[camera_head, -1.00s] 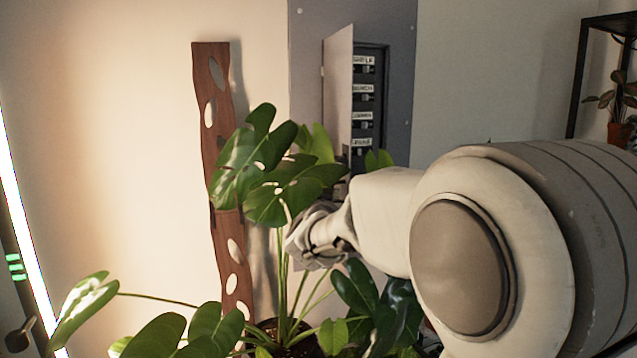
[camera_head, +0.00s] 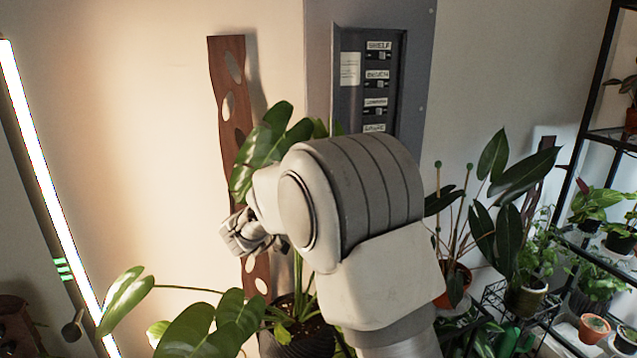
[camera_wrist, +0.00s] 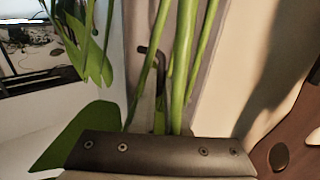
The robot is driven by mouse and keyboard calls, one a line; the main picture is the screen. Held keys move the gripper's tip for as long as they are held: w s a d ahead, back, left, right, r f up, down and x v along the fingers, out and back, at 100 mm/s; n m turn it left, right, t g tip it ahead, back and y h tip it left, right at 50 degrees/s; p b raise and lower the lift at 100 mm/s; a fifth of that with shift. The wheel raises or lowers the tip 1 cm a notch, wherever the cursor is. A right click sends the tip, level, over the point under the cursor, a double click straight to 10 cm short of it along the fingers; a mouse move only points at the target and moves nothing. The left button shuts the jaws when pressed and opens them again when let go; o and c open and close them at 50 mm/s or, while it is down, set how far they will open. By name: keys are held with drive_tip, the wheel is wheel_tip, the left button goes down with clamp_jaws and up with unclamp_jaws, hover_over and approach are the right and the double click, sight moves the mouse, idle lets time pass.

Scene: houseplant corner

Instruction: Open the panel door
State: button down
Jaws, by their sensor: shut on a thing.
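The grey electrical panel (camera_head: 420,70) is on the wall at the upper middle of the head view. Its dark recess (camera_head: 396,85) faces me, with several labelled switches and a white paper at its left. I cannot make out a separate door leaf standing out from it. My gripper (camera_head: 240,236) is in front of the wavy wooden board, low and left of the panel. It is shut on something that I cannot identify. In the wrist view, my gripper's dark edge (camera_wrist: 160,150) is in front of green stems (camera_wrist: 183,70) and a dark hooked piece (camera_wrist: 150,52).
A large potted plant (camera_head: 205,325) fills the space below and around my gripper. The wooden board (camera_head: 228,130) leans on the wall behind. More potted plants and a black shelf (camera_head: 590,100) are at the right. A bright light tube (camera_head: 50,190) is at the left.

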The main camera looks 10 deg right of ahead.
drive_tip(key=shift+d+f, duration=0.1)
drive_tip(key=shift+f, duration=0.05)
drive_tip(key=c, duration=0.9)
unclamp_jaws()
drive_tip(key=shift+w, duration=0.15)
drive_tip(key=shift+c, duration=0.2)
drive_tip(key=b+v, duration=0.1)
drive_tip(key=v, duration=1.6)
drive_tip(key=shift+b, duration=0.35)
